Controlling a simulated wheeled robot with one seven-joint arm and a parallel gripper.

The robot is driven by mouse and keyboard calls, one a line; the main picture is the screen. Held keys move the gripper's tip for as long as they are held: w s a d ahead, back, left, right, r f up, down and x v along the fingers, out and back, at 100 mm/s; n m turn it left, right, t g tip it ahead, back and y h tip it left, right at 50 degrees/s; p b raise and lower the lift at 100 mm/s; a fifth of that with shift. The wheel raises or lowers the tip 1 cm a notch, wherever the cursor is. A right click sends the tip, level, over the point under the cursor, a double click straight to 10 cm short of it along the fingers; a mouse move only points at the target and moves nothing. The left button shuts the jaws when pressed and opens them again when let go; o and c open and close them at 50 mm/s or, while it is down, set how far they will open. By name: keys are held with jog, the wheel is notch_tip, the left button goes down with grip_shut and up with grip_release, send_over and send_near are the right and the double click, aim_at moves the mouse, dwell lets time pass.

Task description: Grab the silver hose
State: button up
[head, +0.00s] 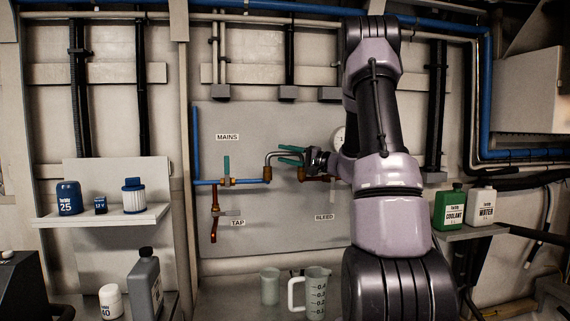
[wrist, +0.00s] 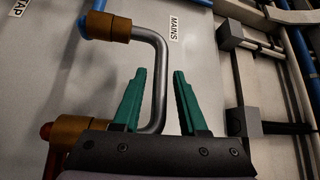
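The silver hose (wrist: 161,65) is a bent U-shaped metal pipe joining two brass fittings on the wall panel; it also shows in the head view (head: 281,154). In the wrist view the upper brass fitting (wrist: 108,27) and the lower brass fitting (wrist: 72,130) show at its ends. My gripper (wrist: 160,71) has two green fingers spread apart with nothing clamped. The hose's long straight part appears between the fingers, with gaps on both sides. Whether the fingers reach around it in depth I cannot tell. In the head view my gripper (head: 291,155) is at the hose, partly covering its right side.
The grey panel (head: 240,128) carries a blue pipe (head: 197,145), a green-handled valve (head: 226,170) and a copper tap pipe (head: 214,218). A measuring jug (head: 315,292) stands below. Coolant (head: 449,208) and water (head: 481,208) bottles stand on the right shelf.

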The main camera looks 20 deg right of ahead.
grip_shut()
